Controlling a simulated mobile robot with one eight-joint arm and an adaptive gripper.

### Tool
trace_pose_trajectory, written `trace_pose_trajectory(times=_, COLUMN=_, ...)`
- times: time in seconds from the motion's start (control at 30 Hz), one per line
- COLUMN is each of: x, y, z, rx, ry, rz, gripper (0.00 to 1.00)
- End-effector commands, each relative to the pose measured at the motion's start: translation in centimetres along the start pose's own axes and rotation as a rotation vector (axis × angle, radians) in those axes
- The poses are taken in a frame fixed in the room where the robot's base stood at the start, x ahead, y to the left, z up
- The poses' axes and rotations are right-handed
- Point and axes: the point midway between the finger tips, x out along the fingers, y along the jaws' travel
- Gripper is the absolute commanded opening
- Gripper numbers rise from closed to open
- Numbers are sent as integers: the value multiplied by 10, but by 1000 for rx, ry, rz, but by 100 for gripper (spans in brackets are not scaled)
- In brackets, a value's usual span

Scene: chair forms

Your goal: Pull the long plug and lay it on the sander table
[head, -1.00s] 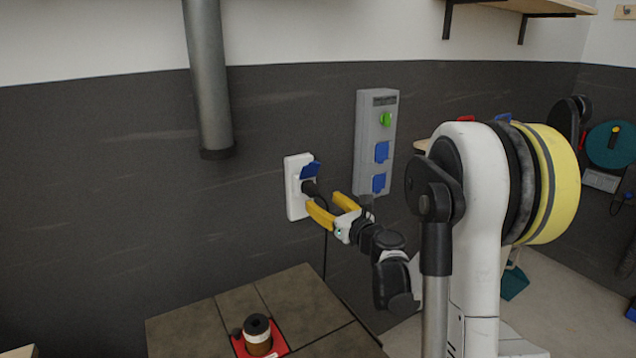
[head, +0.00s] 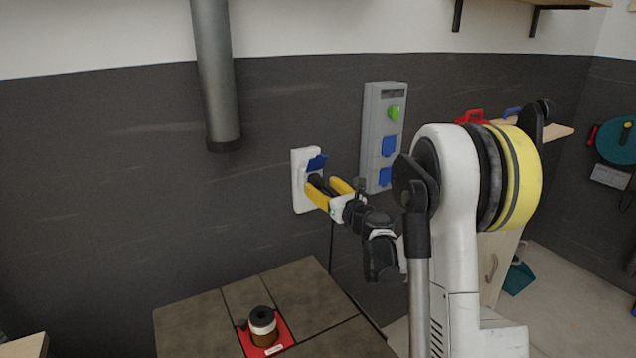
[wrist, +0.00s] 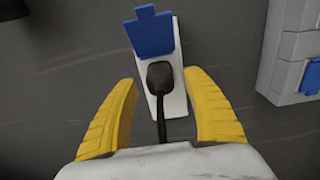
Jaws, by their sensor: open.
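The long plug (wrist: 160,76) is black and sits in a white wall socket (wrist: 175,97) with a raised blue flap. Its black cable hangs down toward my gripper. In the head view the socket (head: 299,191) is on the dark wall, and my gripper hides most of the plug. My gripper (head: 328,186), with yellow fingers, is open in front of the socket. In the wrist view its fingers (wrist: 165,100) stand on either side of the plug and cable, with gaps on both sides. The brown tiled table (head: 190,320) below may be the sander table; I cannot tell.
A grey panel (head: 377,115) with blue sockets and a green knob is on the wall to the right. A grey pipe (head: 213,70) hangs at upper left.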

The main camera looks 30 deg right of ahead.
Motion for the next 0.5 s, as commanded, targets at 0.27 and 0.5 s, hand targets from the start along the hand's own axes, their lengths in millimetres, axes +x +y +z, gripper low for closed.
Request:
trace_pose_trajectory(times=0.27, x=27, y=0, z=-1, rx=0, ry=1, rz=0, gripper=58)
trace_pose_trajectory(times=0.5, x=32, y=0, z=-1, rx=0, ry=1, rz=0, gripper=58)
